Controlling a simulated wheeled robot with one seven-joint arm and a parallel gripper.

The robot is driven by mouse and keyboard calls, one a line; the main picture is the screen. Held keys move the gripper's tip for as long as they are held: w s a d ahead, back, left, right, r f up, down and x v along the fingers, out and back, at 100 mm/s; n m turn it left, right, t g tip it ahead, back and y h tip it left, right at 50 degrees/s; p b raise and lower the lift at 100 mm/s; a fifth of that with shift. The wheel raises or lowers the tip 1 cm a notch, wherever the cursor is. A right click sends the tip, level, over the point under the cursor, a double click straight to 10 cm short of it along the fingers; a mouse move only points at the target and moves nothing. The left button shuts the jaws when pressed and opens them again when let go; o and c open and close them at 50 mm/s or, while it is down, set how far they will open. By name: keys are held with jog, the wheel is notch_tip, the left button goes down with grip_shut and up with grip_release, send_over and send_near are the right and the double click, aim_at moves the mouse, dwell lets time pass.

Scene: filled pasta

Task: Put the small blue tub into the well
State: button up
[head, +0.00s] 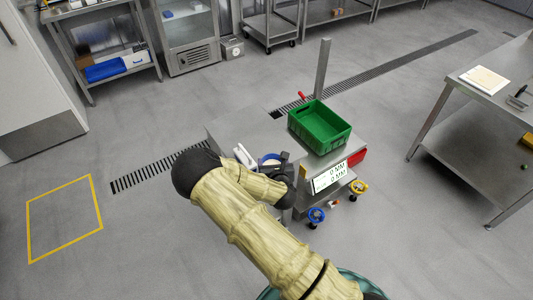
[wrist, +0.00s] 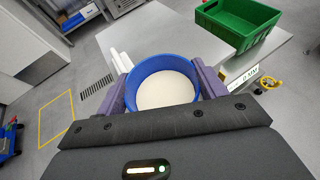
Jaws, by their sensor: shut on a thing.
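The small blue tub (wrist: 131,91) is round, with a pale inside, and sits between the two fingers of my gripper (wrist: 163,84) in the wrist view. The fingers press on its left and right sides. In the head view the tub (head: 268,158) shows only in part behind my gripper (head: 280,162), over the near-left part of the grey steel stand (head: 228,127). I cannot tell from these views whether it touches the stand. I cannot make out the well; my arm and the tub cover part of the stand.
A green crate (head: 320,127) stands on the stand, right of the tub; it also shows in the wrist view (wrist: 237,27). A display (head: 330,177) is on the stand's front. A steel table (head: 455,140) stands at right.

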jog(key=s+d+f+m+h, duration=0.1)
jog(key=s+d+f+h, duration=0.1)
jog(key=s+d+f, duration=0.9)
jog(key=s+d, duration=0.1)
jog(key=d, duration=0.2)
jog(key=shift+s+d+m, duration=0.15)
jog(key=shift+s+m, duration=0.1)
jog(key=shift+m, duration=0.05)
